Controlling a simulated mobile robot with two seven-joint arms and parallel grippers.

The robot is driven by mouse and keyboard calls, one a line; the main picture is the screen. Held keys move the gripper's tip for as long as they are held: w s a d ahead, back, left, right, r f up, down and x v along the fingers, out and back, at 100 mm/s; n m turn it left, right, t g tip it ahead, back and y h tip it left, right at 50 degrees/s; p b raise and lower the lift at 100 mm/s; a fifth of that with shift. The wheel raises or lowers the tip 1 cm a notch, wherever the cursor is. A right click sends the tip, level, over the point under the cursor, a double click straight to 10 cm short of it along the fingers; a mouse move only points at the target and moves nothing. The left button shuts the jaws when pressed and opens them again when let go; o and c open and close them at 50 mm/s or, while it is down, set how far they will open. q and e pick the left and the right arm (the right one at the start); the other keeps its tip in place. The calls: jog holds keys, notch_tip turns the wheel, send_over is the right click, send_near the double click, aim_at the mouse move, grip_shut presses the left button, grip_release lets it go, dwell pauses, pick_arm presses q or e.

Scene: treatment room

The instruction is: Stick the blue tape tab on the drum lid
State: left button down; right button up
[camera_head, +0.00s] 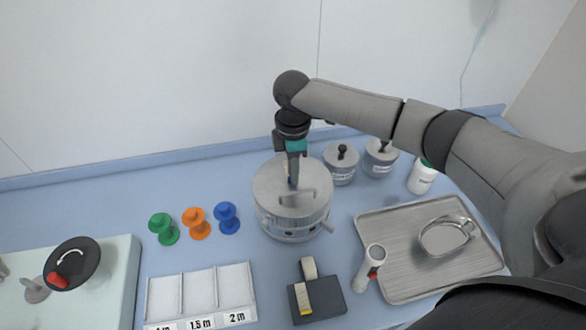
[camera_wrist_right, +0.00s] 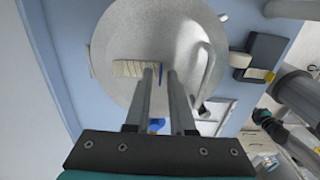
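The drum (camera_head: 290,222) is a round metal container with a flat grey lid (camera_head: 268,187) and a raised handle. My right gripper (camera_head: 293,180) points down at the lid, beside the handle. In the right wrist view the lid (camera_wrist_right: 125,35) fills the upper middle. A pale striped tape strip (camera_wrist_right: 128,69) lies at the tips of my right gripper (camera_wrist_right: 160,70), over the lid. A narrow gap shows between the fingers. A tiny blue patch shows by the fingers in the head view; I cannot tell whether it belongs to the strip. My left gripper is out of view.
A black tape dispenser (camera_head: 318,301) stands in front of the drum. Green (camera_head: 163,229), orange (camera_head: 196,223) and blue (camera_head: 227,217) spools stand left. A labelled white tray (camera_head: 181,297) is front left. A metal tray (camera_head: 390,280) is right. Two lidded jars (camera_head: 341,169) stand behind.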

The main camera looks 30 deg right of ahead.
jog(key=shift+o, duration=1)
